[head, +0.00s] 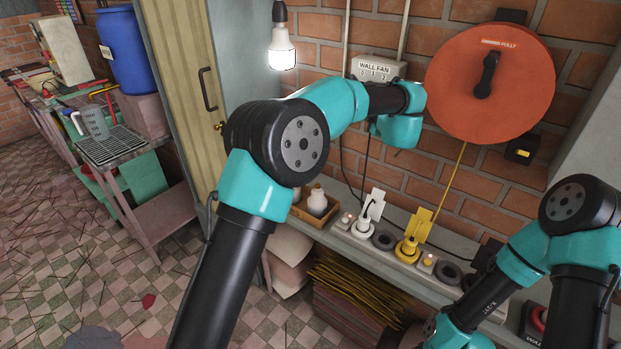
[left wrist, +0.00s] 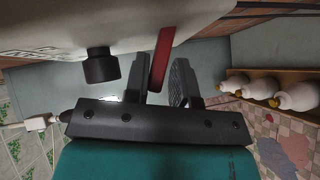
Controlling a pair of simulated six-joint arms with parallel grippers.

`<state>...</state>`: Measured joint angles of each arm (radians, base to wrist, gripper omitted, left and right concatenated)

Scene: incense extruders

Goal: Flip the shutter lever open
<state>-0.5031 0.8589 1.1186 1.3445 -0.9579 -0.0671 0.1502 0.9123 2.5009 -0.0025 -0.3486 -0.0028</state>
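In the left wrist view a red bar (left wrist: 161,58), which looks like the shutter lever, hangs from the edge of a pale housing (left wrist: 50,28) with a black knob (left wrist: 101,66). My left gripper (left wrist: 160,88) has its two dark fingers apart, with the red bar showing in the gap between them. I cannot tell whether either finger touches it. In the head view my left arm reaches to the wall just under the pale WALL FAN box (head: 376,68); its own wrist hides the fingers and the red bar. My right arm is at the lower right, its gripper not visible.
A large orange-red disc (head: 520,85) with a black handle hangs right of the box. Below, a grey ledge (head: 338,243) holds a wooden tray (head: 298,207) with white bottles, plugs and sockets. A lit bulb (head: 281,50) hangs left of the box.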

